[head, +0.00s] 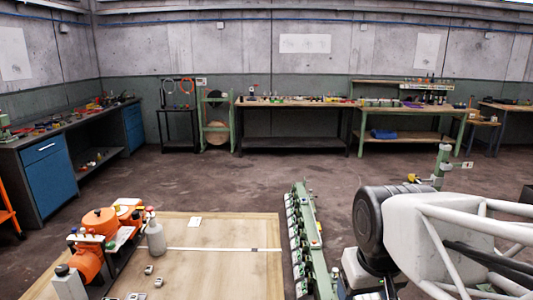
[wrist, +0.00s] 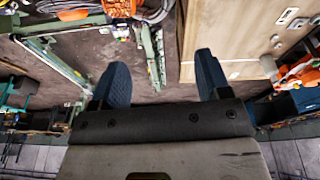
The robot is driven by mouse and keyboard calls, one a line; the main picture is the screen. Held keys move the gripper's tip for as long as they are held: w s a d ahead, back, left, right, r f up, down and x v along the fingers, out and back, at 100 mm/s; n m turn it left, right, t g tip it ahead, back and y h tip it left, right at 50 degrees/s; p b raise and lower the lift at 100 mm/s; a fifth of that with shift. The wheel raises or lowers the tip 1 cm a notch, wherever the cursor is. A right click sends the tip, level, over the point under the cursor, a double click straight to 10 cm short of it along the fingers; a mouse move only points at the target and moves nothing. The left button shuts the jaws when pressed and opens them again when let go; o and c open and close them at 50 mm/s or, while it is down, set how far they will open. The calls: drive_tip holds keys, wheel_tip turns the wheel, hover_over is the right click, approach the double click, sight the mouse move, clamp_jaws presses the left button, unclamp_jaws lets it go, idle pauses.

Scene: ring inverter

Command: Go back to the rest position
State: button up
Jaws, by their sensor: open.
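My gripper (wrist: 162,63) shows in the wrist view with its two blue fingers wide apart and nothing between them. Beyond the fingers lie dark floor, a green rail and the edge of a wooden table (wrist: 222,45), all apart from the fingers. In the head view my arm fills the lower right, and the gripper itself cannot be made out there. The wooden table (head: 210,270) stands at the bottom, left of my arm. An orange machine (head: 100,222) and a grey bottle (head: 155,238) stand at its left side.
A green rail (head: 312,245) with several pale units runs between the table and my arm. A green post (head: 440,165) stands beyond my arm. Workbenches line the back wall, and a blue cabinet (head: 50,180) is at left. The middle floor (head: 270,180) is clear.

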drive_tip(key=shift+m, duration=0.7)
drive_tip(key=s, duration=0.1)
drive_tip(key=s+d+f, duration=0.1)
drive_tip(key=s+f, duration=0.1)
drive_tip(key=shift+s+d, duration=0.3)
drive_tip(key=shift+s, duration=0.05)
idle(0.4)
